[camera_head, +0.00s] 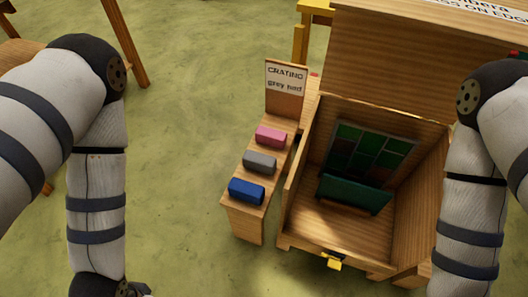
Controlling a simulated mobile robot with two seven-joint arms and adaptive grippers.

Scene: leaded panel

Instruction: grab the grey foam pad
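The grey foam pad (260,162) lies on a narrow wooden shelf (247,215) left of the open crate. It is the middle one of three pads in a row. A pink pad (271,136) lies behind it and a blue pad (247,190) in front of it, each apart from it. A sign (286,78) reading "CRATING grey pad" stands at the shelf's far end. My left arm comes down at the left and my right arm at the right. Both run out of the bottom of the view, so neither gripper shows. Nothing touches the grey pad.
The open wooden crate (296,190) holds a leaded glass panel (372,150) and a dark green block (354,194) in front of it. A yellow latch (331,262) sits at its front. The floor between my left arm and the shelf is clear.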

